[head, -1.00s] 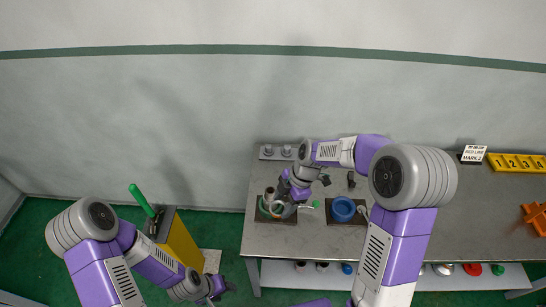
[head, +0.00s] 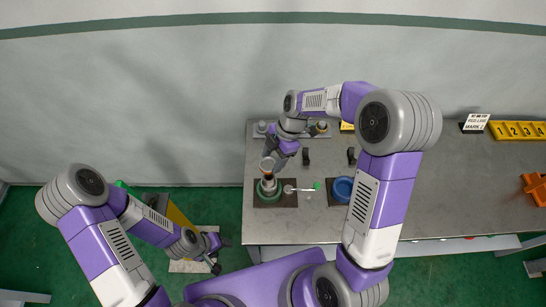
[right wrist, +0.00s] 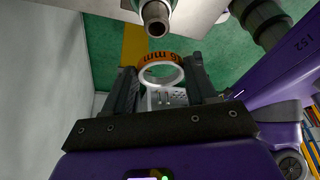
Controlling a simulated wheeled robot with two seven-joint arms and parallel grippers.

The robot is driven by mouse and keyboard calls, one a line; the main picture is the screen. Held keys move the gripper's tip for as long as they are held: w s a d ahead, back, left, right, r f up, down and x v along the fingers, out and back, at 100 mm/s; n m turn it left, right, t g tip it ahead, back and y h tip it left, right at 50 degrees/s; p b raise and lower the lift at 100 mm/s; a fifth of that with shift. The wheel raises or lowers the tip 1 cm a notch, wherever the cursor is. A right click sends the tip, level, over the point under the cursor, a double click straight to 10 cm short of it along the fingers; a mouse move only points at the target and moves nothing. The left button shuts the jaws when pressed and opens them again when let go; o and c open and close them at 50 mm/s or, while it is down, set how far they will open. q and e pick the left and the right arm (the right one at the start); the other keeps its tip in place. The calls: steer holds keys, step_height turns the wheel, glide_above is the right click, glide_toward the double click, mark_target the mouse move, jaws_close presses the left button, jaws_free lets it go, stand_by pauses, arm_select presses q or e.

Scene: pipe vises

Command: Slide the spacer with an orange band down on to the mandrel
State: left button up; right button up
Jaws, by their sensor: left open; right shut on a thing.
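The spacer with an orange band (right wrist: 160,72) is a short white ring between the fingers of my right gripper (right wrist: 160,85), which is shut on it. In the head view the spacer (head: 267,163) shows at the tip of my right gripper (head: 272,163). The mandrel (right wrist: 156,17), a grey tube with an open end, is beyond the spacer in the right wrist view, apart from it in the picture. My left gripper (head: 215,256) is open and empty, left of the bench.
A blue vise (head: 343,187) stands right of the green one on the grey bench (head: 400,210). A handle with a green tip (head: 316,186) lies between them. A yellow cart (head: 180,219) stands left of the bench. The bench's middle right is clear.

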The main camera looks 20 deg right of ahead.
mark_target(270, 176)
steer(key=shift+f+b, duration=0.85)
step_height(270, 176, down, 4)
steer(key=b, duration=0.3)
steer(key=shift+b, duration=0.4)
steer(key=shift+b, duration=0.5)
stand_by(0.7)
steer(key=shift+f, duration=0.2)
steer(key=shift+f+b, duration=0.35)
steer(key=shift+b, duration=0.1)
steer(key=shift+f+b, duration=1.8)
steer(key=shift+f, duration=0.25)
steer(key=o, duration=1.1)
steer(key=shift+r, duration=0.15)
